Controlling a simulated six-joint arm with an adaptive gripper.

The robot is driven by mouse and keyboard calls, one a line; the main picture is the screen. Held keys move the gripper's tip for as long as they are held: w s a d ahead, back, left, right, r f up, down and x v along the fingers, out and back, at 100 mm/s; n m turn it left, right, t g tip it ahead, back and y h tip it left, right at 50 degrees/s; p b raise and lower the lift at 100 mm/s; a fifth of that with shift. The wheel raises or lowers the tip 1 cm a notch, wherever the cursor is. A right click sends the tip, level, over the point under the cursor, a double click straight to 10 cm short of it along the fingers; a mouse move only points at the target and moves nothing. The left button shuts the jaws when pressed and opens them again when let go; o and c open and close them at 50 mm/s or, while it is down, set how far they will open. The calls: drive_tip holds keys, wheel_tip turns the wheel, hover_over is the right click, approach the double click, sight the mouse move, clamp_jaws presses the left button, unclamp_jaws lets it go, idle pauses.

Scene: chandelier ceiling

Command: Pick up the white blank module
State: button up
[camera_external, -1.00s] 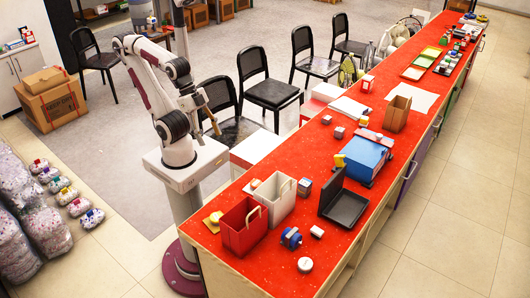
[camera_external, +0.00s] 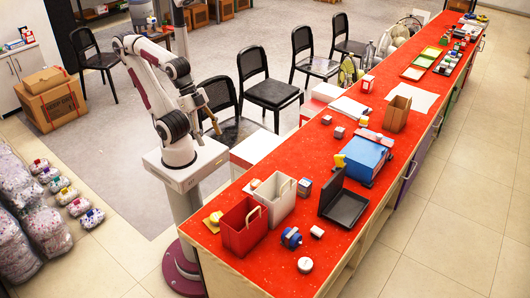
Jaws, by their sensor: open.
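A small white block (camera_external: 317,231) lies on the red counter, to the right of a blue spool-like part (camera_external: 291,238). It may be the white blank module, but it is too small for me to be sure. A white round piece (camera_external: 305,264) lies nearer the front edge. My gripper (camera_external: 216,128) hangs beside my arm at the left, above the floor and short of the counter. It is open, well apart from the white block, and no object shows in it; its fingers are small here.
On the red counter (camera_external: 260,268) stand a red bin (camera_external: 243,238), a white bin (camera_external: 284,204), a black open case (camera_external: 346,208) and a blue box (camera_external: 364,158). Several small cubes lie farther back. Black chairs (camera_external: 268,92) line the far side.

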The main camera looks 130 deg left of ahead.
drive_tip(key=w+d+r+t+h, duration=0.1)
drive_tip(key=w+d+r, duration=0.2)
drive_tip(key=w, duration=0.4)
drive_tip(key=w+d+r+t+h, duration=0.1)
drive_tip(key=w+d+r+t, duration=0.2)
drive_tip(key=w, duration=0.5)
drive_tip(key=w+d+r+h, duration=0.1)
drive_tip(key=w+d+r, duration=0.25)
drive_tip(key=w, duration=0.35)
drive_tip(key=w+a+r+n+t+y, duration=0.2)
drive_tip(key=w+n+t, duration=0.25)
drive_tip(key=w, duration=1.45)
drive_tip(key=n+g+y, duration=0.6)
drive_tip(key=n+y, duration=0.1)
drive_tip(key=y, duration=0.1)
hover_over(317, 233)
drive_tip(key=w+d, duration=0.2)
drive_tip(key=d, duration=0.2)
wheel_tip(317, 233, down, 21)
drive_tip(key=s+f+g, duration=0.1)
drive_tip(key=f, duration=0.2)
drive_tip(key=s+f+n+g, duration=0.1)
drive_tip(key=s+f, duration=0.1)
drive_tip(key=f, duration=0.2)
drive_tip(key=s+f+g+y, duration=0.1)
drive_tip(key=s+f+g, duration=0.1)
drive_tip(key=f, duration=0.2)
drive_tip(key=shift+s+d+f, duration=0.15)
